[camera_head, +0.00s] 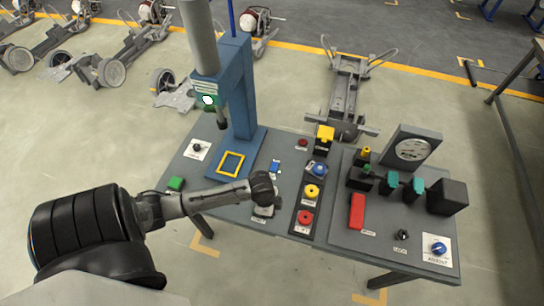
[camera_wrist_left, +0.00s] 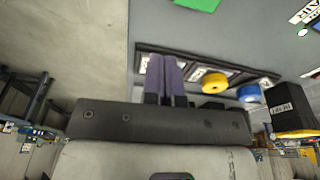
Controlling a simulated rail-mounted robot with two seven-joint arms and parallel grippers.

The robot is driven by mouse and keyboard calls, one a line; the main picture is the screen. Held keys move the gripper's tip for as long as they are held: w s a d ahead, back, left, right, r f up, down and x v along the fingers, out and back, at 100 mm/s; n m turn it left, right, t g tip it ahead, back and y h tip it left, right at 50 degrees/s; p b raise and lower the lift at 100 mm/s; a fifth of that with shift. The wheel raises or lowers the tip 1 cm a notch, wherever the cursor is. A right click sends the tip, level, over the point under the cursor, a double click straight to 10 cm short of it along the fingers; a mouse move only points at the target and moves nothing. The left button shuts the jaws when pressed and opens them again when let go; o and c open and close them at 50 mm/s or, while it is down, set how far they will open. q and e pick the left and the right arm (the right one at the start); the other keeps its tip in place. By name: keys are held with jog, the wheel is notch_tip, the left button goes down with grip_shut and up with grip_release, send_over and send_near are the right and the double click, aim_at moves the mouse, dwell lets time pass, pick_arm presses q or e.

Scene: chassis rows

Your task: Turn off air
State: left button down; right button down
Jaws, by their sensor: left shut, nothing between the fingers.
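A blue knob (camera_head: 438,247) sits on a white plate at the front right corner of the workbench. The small lettering on the plate seems to include AIR, but is hard to read. My left gripper (camera_head: 262,185) is over the front middle of the bench, left of the button strip and well away from the blue knob. In the left wrist view its two purple-grey fingers (camera_wrist_left: 167,80) are together and empty. A black knob on a white plate (camera_head: 197,148) is at the bench's left side. My right gripper is not in view.
A button strip carries a red button (camera_head: 305,217), a yellow button (camera_head: 312,191) and a blue button (camera_head: 320,169). A blue press (camera_head: 240,90) stands at the back left. A gauge (camera_head: 412,149), a red block (camera_head: 357,211) and a dark box (camera_head: 447,197) stand on the right.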

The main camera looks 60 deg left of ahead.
pick_arm(q)
jog(key=w+a+r, duration=0.1)
jog(key=w+a, duration=0.2)
jog(key=a, duration=0.4)
jog(key=w+a+r, duration=0.1)
jog(key=w+a, duration=0.3)
jog(key=a, duration=0.2)
notch_tip(320, 180, up, 5)
jog(key=t, duration=0.1)
send_over(276, 164)
jog(key=s+a, duration=0.2)
jog(key=s, duration=0.1)
jog(key=shift+s+f+m, duration=0.2)
jog(key=shift+s+m, duration=0.05)
jog(key=shift+m, duration=0.05)
jog(key=shift+d+f, duration=0.1)
jog(key=shift+f, duration=0.05)
jog(key=b+x, duration=0.6)
jog(key=b, duration=0.1)
jog(key=b+x, duration=0.7)
jog(key=b, duration=0.1)
jog(key=shift+s+f+b, duration=0.15)
jog(key=shift+f+b, duration=0.15)
jog(key=shift+f, duration=0.1)
